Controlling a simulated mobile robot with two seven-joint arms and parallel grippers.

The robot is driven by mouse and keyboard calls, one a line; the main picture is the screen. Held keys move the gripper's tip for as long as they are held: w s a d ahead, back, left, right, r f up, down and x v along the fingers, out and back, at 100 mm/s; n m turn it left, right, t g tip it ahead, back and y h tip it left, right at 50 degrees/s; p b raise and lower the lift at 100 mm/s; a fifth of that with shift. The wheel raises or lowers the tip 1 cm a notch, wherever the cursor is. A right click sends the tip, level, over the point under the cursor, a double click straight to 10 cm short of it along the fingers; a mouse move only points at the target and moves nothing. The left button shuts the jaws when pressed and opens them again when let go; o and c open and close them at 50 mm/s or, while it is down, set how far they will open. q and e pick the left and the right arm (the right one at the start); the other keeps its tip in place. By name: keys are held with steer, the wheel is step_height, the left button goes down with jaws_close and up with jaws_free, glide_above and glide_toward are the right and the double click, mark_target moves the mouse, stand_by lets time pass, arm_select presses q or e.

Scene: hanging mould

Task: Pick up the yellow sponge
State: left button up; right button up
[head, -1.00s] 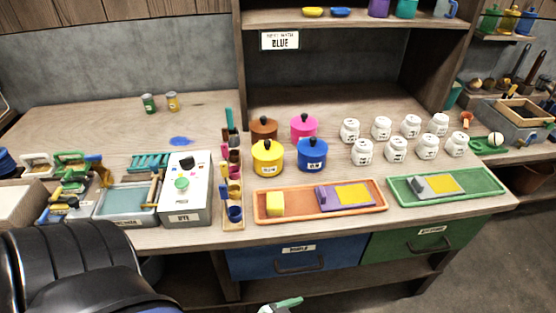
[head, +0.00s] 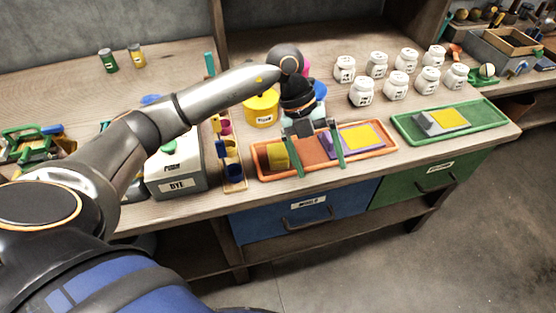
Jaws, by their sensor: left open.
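The yellow sponge (head: 278,155), a small block, lies at the left end of the orange tray (head: 377,154) on the workbench. My left gripper (head: 320,168) is open and points down over the middle of this tray. Its fingers are spread to the right of the sponge, with the left finger close to it. Nothing shows between the fingers. I cannot tell how high the fingertips are above the tray. My right gripper is out of view.
A purple piece with a yellow pad (head: 361,137) lies right of the fingers. A green tray (head: 490,121) is farther right. A narrow rack of small cups (head: 234,172) and a dye box (head: 176,172) stand left. A yellow pot (head: 262,110) and white jars (head: 397,86) stand behind.

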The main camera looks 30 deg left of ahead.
arm_select(q)
steer(key=w+a+r+n+y, duration=0.1)
steer(key=a+r+n+y, duration=0.15)
steer(key=a, duration=0.35)
steer(key=w+a+r+n+y, duration=0.1)
steer(key=w+a+y, duration=0.15)
steer(key=a, duration=0.45)
glide_above(278, 152)
steer(key=shift+t+y, duration=0.3)
steer(key=shift+t, duration=0.1)
steer(key=f, duration=0.6)
steer(key=shift+s+a+f+b, duration=0.1)
steer(key=shift+s+f+b, duration=0.2)
steer(key=shift+s+b, duration=0.1)
steer(key=shift+w+f, duration=0.25)
steer(key=shift+f, duration=1.2)
steer(key=shift+w+f, duration=0.2)
steer(key=shift+f, duration=1.2)
steer(key=c, duration=1.4)
steer(key=shift+c, duration=0.2)
steer(key=shift+r, duration=0.1)
